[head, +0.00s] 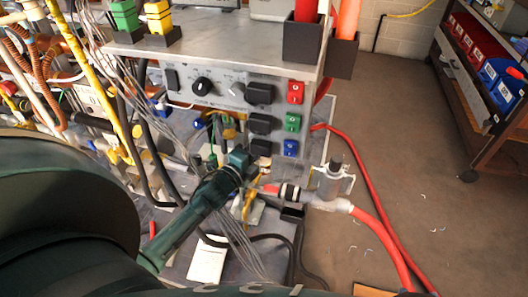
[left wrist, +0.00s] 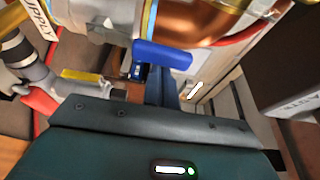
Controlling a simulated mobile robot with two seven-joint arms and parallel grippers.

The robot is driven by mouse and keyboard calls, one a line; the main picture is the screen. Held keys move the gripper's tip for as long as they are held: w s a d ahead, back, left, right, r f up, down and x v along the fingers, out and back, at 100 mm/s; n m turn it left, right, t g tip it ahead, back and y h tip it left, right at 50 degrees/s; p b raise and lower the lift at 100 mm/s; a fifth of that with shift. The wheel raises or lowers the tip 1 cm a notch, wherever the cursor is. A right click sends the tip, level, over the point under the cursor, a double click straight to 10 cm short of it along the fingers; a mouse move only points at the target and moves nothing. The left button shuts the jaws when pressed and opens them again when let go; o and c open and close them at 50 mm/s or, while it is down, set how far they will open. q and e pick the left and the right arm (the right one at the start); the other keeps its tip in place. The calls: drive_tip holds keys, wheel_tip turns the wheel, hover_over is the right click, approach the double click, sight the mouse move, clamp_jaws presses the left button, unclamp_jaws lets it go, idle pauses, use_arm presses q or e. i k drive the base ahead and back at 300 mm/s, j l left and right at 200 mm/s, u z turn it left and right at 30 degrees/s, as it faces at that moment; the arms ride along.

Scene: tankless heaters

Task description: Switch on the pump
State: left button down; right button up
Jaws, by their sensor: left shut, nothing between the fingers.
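The grey control panel (head: 225,92) under the metal bench has a black round knob (head: 202,87) and several black switches. A red switch (head: 295,92), a green switch (head: 292,121) and a blue switch (head: 290,147) run down its right side. I cannot tell which part belongs to the pump. My left arm's dark green end (head: 238,165) is below the panel. In the left wrist view, my left gripper (left wrist: 163,88) is shut and empty; its tips appear near a blue lever (left wrist: 162,55), contact unclear. My right gripper is not in view.
A red hose (head: 375,240) runs from a grey fitting (head: 332,180) across the floor. Dense pipes and cables crowd the left. A shelf with red and blue bins (head: 497,78) stands at the right. The floor between is mostly clear.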

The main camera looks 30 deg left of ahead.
sight(172, 77)
drive_tip(key=k, duration=1.3)
